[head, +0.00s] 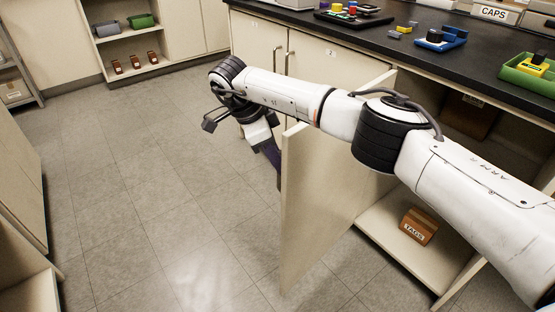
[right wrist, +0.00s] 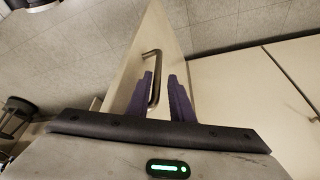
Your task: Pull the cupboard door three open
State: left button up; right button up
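A beige cupboard door (head: 312,205) in the right-hand counter stands swung well open, its free edge out over the floor. It also shows in the right wrist view (right wrist: 166,38), with its bent metal bar handle (right wrist: 154,62). My right gripper (right wrist: 160,78) has its two purple fingers apart, one on each side of the handle's lower part. The handle lies nearer the left finger, and a gap shows on the right. In the head view the right gripper (head: 268,152) is at the door's outer side, partly hidden behind its edge. My left gripper is not in view.
The open cupboard shows a shelf (head: 378,222) with a brown TAGS box (head: 418,227). Closed doors (head: 258,45) are further left. The dark countertop (head: 420,45) holds trays and small parts. The tiled floor (head: 150,200) left of the door is clear.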

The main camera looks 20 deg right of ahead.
jog(key=p+v, duration=0.1)
jog(key=v, duration=0.9)
jog(key=shift+r, duration=0.2)
